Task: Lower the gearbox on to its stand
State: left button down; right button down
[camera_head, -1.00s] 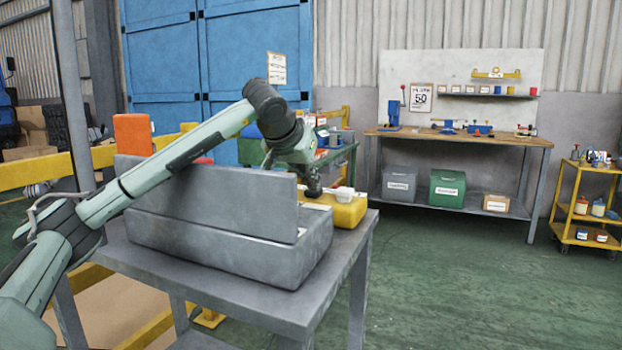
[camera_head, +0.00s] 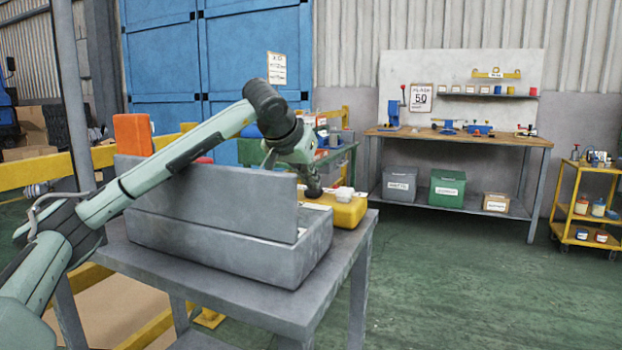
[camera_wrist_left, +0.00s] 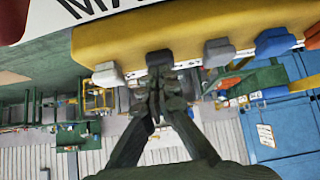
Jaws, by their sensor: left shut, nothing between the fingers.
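My left gripper (camera_head: 314,188) is shut and empty, low behind the raised lid of the grey toolbox and at the left end of a yellow control box (camera_head: 347,213). In the left wrist view the shut fingertips (camera_wrist_left: 157,85) are at a dark button (camera_wrist_left: 160,60) on the yellow box (camera_wrist_left: 175,35); I cannot tell whether they touch or press it. Grey buttons (camera_wrist_left: 217,50) and a blue one (camera_wrist_left: 273,42) stand in the same row. I cannot make out the gearbox or its stand in either view. My right gripper is not in view.
The grey toolbox (camera_head: 225,250) stands on a grey table (camera_head: 345,262), its lid (camera_head: 215,190) blocking the head view behind it. An orange block (camera_head: 132,134) shows at the left. A workbench (camera_head: 470,139) and yellow cart (camera_head: 580,205) stand behind. Green floor at right is clear.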

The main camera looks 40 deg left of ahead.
pick_arm(q)
jog(key=shift+s+d+f, duration=0.1)
jog(key=shift+f, duration=0.65)
jog(key=v, duration=0.9)
jog(key=shift+w+r, duration=0.4)
